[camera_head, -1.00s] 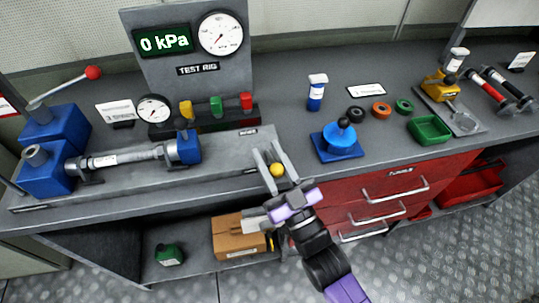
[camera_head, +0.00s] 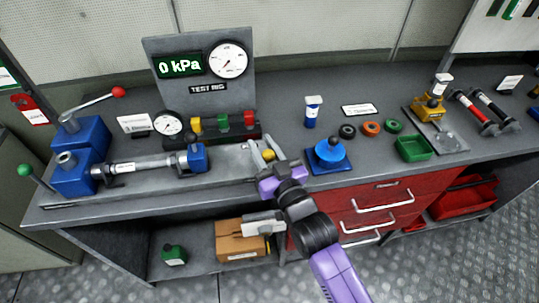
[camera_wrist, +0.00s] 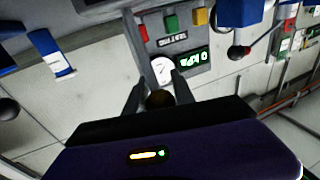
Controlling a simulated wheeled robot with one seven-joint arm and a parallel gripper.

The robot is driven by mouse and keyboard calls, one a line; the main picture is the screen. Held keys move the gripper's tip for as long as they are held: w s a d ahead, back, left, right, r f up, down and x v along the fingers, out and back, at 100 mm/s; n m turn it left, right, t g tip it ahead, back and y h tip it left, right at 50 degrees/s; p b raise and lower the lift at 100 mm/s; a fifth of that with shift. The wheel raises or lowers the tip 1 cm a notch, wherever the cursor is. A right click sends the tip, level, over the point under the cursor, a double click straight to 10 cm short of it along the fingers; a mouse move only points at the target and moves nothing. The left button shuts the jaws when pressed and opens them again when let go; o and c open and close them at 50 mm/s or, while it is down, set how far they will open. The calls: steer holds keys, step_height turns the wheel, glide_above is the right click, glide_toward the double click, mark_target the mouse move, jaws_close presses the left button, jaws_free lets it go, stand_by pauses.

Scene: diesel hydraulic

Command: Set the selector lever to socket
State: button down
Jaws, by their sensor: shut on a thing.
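A yellow ball knob (camera_head: 268,155) shows at the right end of the grey test rig base (camera_head: 225,170). I take it for the selector lever's knob; its shaft is hidden by my gripper. My gripper (camera_head: 262,147) is shut on the knob, with its fingers pointing toward the back of the bench. In the wrist view the knob (camera_wrist: 160,98) looks dark and sits between the two fingers. Small labels near the base's right end are too small to read, so I cannot tell which position is socket.
The gauge panel (camera_head: 200,75) reads 0 kPa. A blue pump (camera_head: 80,150) with a red-knobbed handle and a green-knobbed lever (camera_head: 25,170) stand left. A blue fixture (camera_head: 330,156) stands close to the right of my gripper. A green tray (camera_head: 414,148) lies farther right.

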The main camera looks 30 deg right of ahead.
steer(key=shift+w+d+g, duration=0.25)
steer(key=shift+w+g, duration=0.15)
steer(key=shift+w+d+f, duration=0.2)
steer(key=shift+w+f, duration=0.2)
steer(key=shift+w, duration=0.25)
steer(key=shift+w+d+f, duration=0.15)
steer(key=shift+w+d, duration=0.15)
steer(key=shift+w, duration=0.2)
steer(key=shift+d+f, duration=0.1)
steer(key=c, duration=1.2)
jaws_free()
steer(key=shift+o, duration=0.7)
steer(key=shift+r, duration=0.3)
